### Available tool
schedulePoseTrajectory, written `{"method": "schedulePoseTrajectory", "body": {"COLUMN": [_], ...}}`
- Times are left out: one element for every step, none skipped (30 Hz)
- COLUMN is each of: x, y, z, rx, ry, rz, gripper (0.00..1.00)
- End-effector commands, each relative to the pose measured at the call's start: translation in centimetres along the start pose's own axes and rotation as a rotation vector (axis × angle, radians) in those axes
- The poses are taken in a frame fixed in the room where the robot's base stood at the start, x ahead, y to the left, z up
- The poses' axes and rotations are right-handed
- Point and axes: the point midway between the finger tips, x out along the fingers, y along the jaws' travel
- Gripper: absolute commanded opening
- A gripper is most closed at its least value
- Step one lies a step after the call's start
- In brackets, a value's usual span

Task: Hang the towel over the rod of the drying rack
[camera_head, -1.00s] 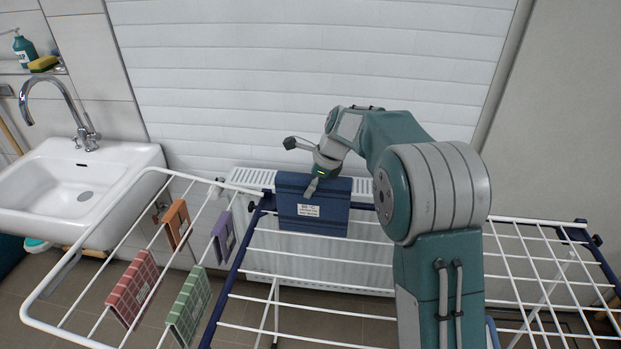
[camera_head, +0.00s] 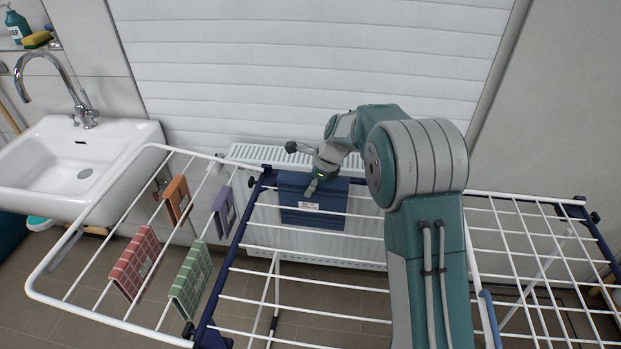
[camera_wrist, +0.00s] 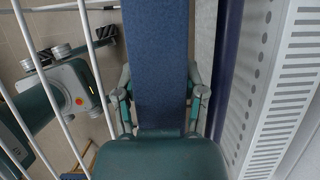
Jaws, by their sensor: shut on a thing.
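The blue towel (camera_head: 313,203), with a white label on its near face, is folded and held at the far bar of the drying rack (camera_head: 228,268). My gripper (camera_head: 318,180) is shut on its top edge. In the wrist view the towel (camera_wrist: 158,60) lies between the two fingers (camera_wrist: 160,103). There it runs alongside the white rods, with the rack's dark blue bar (camera_wrist: 229,60) to its right. I cannot tell whether the towel rests on a rod or is only held there.
Small cloths hang on the left wing: orange (camera_head: 178,199), purple (camera_head: 223,212), red (camera_head: 135,262) and green (camera_head: 190,280). A white radiator (camera_head: 268,153) stands close behind the rack. A sink (camera_head: 85,165) is at left. The right wing (camera_head: 530,250) shows no cloths.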

Motion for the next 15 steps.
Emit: {"method": "schedulePoseTrajectory", "body": {"x": [0.4,0.6,0.9,1.2,1.4,1.7,1.9,2.2,2.4,2.6,2.8,3.0,3.1,3.2,3.3], "y": [0.0,0.0,0.0,0.0,0.0,0.0,0.0,0.0,0.0,0.0,0.0,0.0,0.0,0.0,0.0], "z": [-0.1,-0.2,-0.4,-0.5,-0.6,-0.7,-0.8,-0.9,-1.0,-1.0,-1.1,-1.2,-1.2,-1.3,-1.3], "rx": [0.001,0.001,0.001,0.001,0.001,0.001,0.001,0.001,0.001,0.001,0.001,0.001,0.001,0.0,0.0], "ry": [-0.001,-0.001,-0.001,-0.001,0.0,-0.001,-0.001,-0.001,0.0,0.0,0.0,0.0,0.0,0.0,0.0], "rz": [0.0,0.0,-0.001,0.0,0.0,0.001,0.001,0.0,-0.001,-0.001,-0.001,-0.001,0.0,0.0,0.0], "gripper": [0.0,0.0,0.0,0.0,0.0,0.0,0.0,0.0,0.0,0.0,0.0,0.0,0.0,0.0,0.0]}}
